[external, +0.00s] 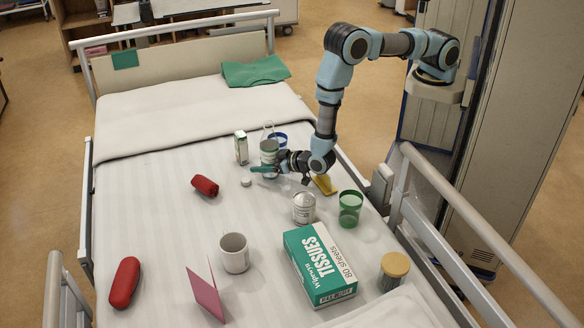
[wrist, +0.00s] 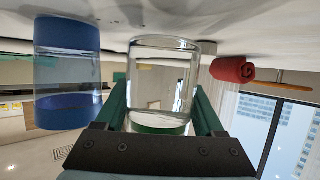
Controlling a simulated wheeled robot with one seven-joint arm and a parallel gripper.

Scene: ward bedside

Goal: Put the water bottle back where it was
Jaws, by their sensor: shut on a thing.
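A clear container with a green band (external: 269,157), which I take for the water bottle, stands upright on the upper part of the bed. My gripper (external: 268,169) reaches it from the right, low down. In the wrist view, which is upside down, the clear bottle (wrist: 162,85) sits between the green fingers of my gripper (wrist: 162,104), and they are shut on it. Its base is at or very near the sheet; I cannot tell if it touches. The far side of the bottle is hidden.
A blue-banded clear container (wrist: 67,75) is close beside the bottle. A small carton (external: 241,148) and white cap (external: 246,182) are to the left.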

